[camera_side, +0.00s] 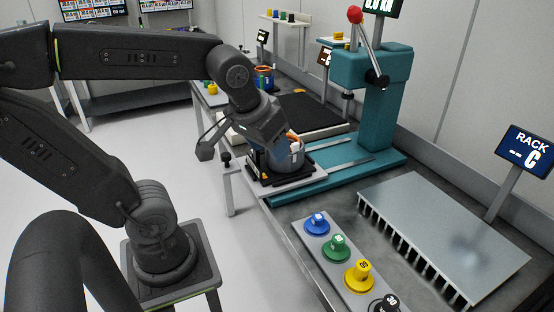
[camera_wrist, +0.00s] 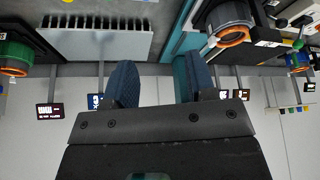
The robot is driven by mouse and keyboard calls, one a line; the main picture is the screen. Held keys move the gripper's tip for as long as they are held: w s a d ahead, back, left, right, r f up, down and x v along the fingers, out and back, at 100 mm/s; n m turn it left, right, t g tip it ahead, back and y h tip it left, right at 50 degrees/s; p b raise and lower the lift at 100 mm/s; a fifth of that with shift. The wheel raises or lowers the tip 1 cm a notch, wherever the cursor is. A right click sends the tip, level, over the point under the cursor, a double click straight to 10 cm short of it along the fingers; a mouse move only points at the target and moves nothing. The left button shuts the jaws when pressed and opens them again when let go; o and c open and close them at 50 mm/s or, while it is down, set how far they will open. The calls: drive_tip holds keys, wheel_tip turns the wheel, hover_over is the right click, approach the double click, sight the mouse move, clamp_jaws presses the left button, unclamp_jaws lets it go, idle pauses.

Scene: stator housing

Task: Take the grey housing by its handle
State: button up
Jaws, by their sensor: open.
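The grey housing (camera_side: 291,158) stands upright on a dark fixture plate at the near end of the teal press base in the side view. An orange part shows at its top; its handle cannot be made out clearly. My gripper is in front of and above the housing in the side view, hiding part of it, and its fingertips are hard to see there. In the wrist view my gripper (camera_wrist: 159,84) has its two dark blue fingers apart with nothing between them. That view is upside down, and a dark cylinder with an orange ring (camera_wrist: 229,24) shows at upper right.
The teal press (camera_side: 370,95) rises behind the housing. A finned metal rack plate (camera_side: 440,235) lies to the right. Blue, green, yellow and black knobs (camera_side: 337,246) line a strip at the front. Another orange-ringed part (camera_side: 264,78) stands farther back. The wrist view shows a green orange-ringed part (camera_wrist: 18,53).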

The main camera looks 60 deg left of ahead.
drive_tip(key=w+a+n+g+y, duration=0.2)
drive_tip(key=w+a+n, duration=0.1)
drive_tip(key=a+n, duration=0.5)
drive_tip(key=w+a+n+g+y, duration=0.25)
drive_tip(key=a+n, duration=0.25)
drive_tip(key=a, duration=0.5)
drive_tip(key=shift+n, duration=0.4)
drive_tip(key=x, duration=0.7)
drive_tip(key=shift+w+a+f, duration=0.2)
drive_tip(key=shift+w+a, duration=0.1)
drive_tip(key=shift+a, duration=0.1)
drive_tip(key=shift+w+x, duration=0.2)
drive_tip(key=shift+x, duration=1.4)
drive_tip(key=shift+w+x, duration=0.2)
drive_tip(key=shift+x, duration=1.4)
drive_tip(key=shift+d, duration=0.1)
drive_tip(key=shift+c, duration=0.4)
clamp_jaws()
